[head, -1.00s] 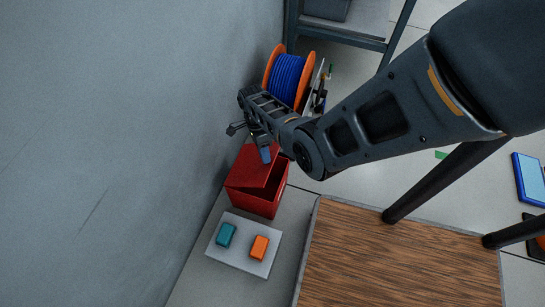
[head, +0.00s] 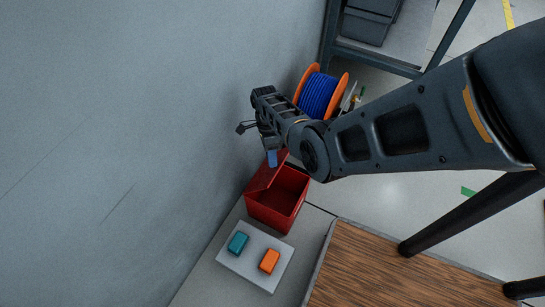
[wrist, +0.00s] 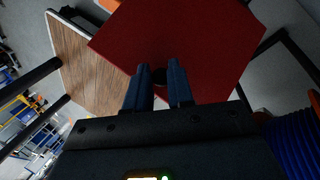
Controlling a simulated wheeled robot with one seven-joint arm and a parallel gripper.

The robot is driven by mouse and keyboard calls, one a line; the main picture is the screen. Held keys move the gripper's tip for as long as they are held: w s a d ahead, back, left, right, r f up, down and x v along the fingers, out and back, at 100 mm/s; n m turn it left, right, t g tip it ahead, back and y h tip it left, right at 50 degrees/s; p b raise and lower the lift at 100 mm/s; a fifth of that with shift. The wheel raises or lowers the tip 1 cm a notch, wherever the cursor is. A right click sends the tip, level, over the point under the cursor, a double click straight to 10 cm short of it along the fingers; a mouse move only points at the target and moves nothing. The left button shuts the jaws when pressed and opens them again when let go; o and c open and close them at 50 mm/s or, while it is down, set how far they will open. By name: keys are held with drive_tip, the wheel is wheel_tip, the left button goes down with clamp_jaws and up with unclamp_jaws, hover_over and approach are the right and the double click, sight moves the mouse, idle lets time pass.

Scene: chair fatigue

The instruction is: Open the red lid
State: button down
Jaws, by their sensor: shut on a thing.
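My gripper (head: 272,158) is at the lid's upper part in the head view. In the wrist view the red lid (wrist: 190,40) fills the upper middle. My gripper (wrist: 160,78) there is shut on a small dark knob (wrist: 159,77) on the lid, between the two fingers. My arm and wrist hide part of the lid's far edge in the head view.
A grey tray (head: 238,262) with a teal block (head: 238,243) and an orange block (head: 269,261) lies in front of the box. A blue cable spool (head: 319,93) stands behind. A wooden-topped table (head: 385,270) is at right. The wall (head: 120,120) is close on the left.

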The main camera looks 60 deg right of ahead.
drive_tip(key=shift+w+d, duration=0.3)
drive_tip(key=shift+d, duration=0.1)
drive_tip(key=c, duration=1.3)
unclamp_jaws()
drive_tip(key=shift+d+f, duration=0.1)
drive_tip(key=o, duration=0.3)
drive_tip(key=shift+s, duration=0.1)
drive_tip(key=p+v, duration=0.2)
drive_tip(key=v, duration=0.5)
drive_tip(key=shift+r, duration=0.4)
